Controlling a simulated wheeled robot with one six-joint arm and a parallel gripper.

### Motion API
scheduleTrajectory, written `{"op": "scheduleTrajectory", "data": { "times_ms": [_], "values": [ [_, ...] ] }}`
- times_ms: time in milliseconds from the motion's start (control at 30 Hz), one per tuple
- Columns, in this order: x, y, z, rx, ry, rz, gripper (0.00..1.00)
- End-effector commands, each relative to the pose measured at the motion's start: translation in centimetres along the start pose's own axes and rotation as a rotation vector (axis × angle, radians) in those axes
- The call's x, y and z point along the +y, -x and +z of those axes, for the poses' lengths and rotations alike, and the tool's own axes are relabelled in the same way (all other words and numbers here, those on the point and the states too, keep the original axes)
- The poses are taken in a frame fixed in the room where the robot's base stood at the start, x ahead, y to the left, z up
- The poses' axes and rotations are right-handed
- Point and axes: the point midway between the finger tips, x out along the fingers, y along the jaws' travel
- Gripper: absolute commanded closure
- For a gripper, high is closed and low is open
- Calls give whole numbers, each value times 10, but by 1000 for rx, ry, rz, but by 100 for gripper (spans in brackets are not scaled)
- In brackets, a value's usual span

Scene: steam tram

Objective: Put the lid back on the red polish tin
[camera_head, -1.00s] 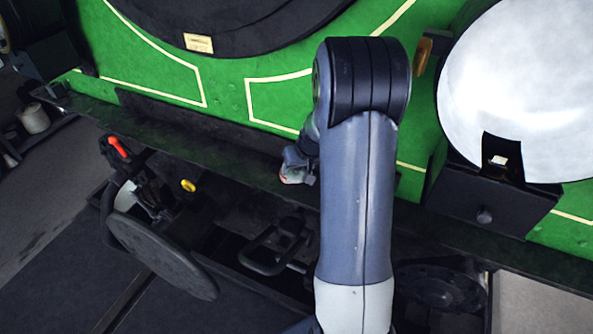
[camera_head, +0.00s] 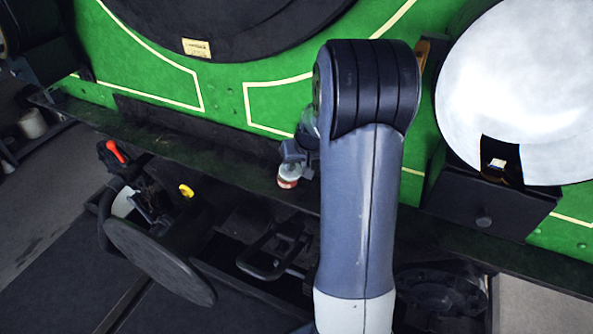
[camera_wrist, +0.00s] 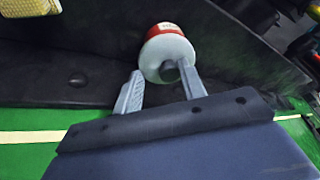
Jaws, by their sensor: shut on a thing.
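The red polish tin (camera_head: 287,184) stands on the dark ledge below the green panel, left of my forearm. In the wrist view the tin (camera_wrist: 161,30) shows as a red band behind a pale round lid (camera_wrist: 155,62) with a dark knob. The lid lies over the tin's end; I cannot tell whether it is fully seated. My gripper (camera_wrist: 160,84) is shut on the lid at its knob, with one finger close beside the knob. In the head view my gripper (camera_head: 296,165) is just above the tin, partly hidden by my arm.
The green panel (camera_head: 225,95) rises behind the ledge (camera_head: 240,172). A lever with a red grip (camera_head: 116,152), a yellow knob (camera_head: 186,191) and a round dark seat (camera_head: 160,262) are at left. A dark box (camera_head: 485,205) and a large pale disc (camera_head: 530,90) are at right.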

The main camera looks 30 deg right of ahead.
Motion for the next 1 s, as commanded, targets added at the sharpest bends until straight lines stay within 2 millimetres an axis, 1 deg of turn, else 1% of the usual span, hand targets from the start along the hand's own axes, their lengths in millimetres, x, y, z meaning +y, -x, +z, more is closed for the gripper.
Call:
{"op": "scheduleTrajectory", "data": {
  "times_ms": [33, 200, 333, 367, 433, 633, 1000],
  "values": [
    [-1, 11, -6, 7, 2, 2, 85],
    [-5, 41, -17, 6, 1, 3, 86],
    [-7, 53, -25, -11, 3, 2, 87],
    [-8, 53, -27, -21, 4, 3, 100],
    [-10, 52, -30, -53, 7, 7, 100],
    [-13, 37, -36, -138, 15, 23, 100],
    [-11, 18, -30, -159, 16, 29, 100]
  ]
}}
